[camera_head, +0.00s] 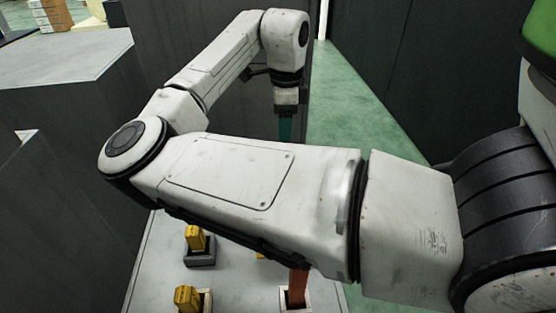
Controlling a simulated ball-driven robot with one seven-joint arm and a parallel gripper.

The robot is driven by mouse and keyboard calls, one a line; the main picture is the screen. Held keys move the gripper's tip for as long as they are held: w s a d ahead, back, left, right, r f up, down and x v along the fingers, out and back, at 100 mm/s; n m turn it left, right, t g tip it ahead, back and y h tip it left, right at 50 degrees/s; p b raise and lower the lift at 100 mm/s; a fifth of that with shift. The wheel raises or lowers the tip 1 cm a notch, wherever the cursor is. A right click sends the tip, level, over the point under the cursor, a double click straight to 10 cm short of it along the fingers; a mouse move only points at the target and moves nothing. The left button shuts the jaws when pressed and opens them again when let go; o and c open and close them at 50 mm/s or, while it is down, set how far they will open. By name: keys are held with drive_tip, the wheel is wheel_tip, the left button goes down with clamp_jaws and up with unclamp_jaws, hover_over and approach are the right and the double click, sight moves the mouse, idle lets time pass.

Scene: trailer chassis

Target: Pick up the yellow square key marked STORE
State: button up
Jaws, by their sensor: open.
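Yellow blocky pieces stand on a light grey surface (150,285) at the bottom. One yellow piece (195,237) sits in a dark grey holder (200,258). Another yellow piece (187,297) is nearer, beside a pale holder (206,300). A sliver of yellow (260,255) shows under my arm. No STORE marking is readable, so I cannot tell which is the square key. My gripper (286,112) hangs at the end of my arm, top centre, well away from these pieces. It is open; its lower part is hidden behind my arm link. A dark teal patch shows below the wrist.
A red-brown upright piece (298,285) stands in a white holder (285,300), partly behind my arm. Dark walls (400,70) rise behind, with a strip of green floor (345,110) between. A grey-topped block (60,62) stands at left, stacked boxes (50,15) beyond.

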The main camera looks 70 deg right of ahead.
wheel_tip(320, 180, down, 3)
drive_tip(key=shift+a+f, duration=0.1)
drive_tip(key=shift+s+f, duration=0.2)
drive_tip(key=shift+f, duration=2.55)
clamp_jaws()
drive_tip(key=shift+r, duration=0.1)
